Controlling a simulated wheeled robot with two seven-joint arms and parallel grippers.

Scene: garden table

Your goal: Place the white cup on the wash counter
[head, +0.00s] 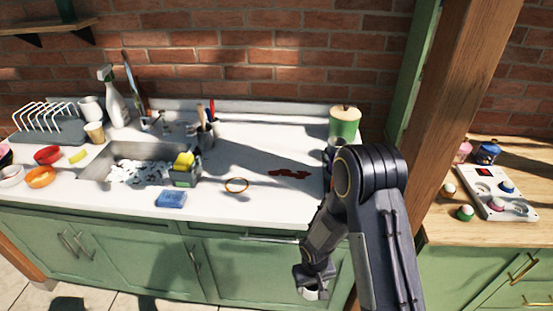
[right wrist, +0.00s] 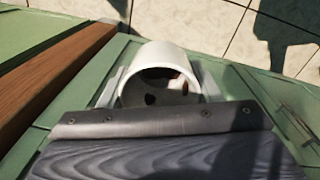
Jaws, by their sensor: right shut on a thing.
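My right gripper (head: 314,279) hangs low in front of the green cabinet doors, below the level of the counter top. It is shut on the white cup (right wrist: 166,56), whose open mouth faces the wrist camera. In the head view only a small pale part of the cup (head: 312,294) shows under the gripper. The wash counter (head: 275,208) has a white top with a sink on its left part. My left gripper is not in view.
The front middle is mostly clear. A wooden post (head: 455,110) stands right.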

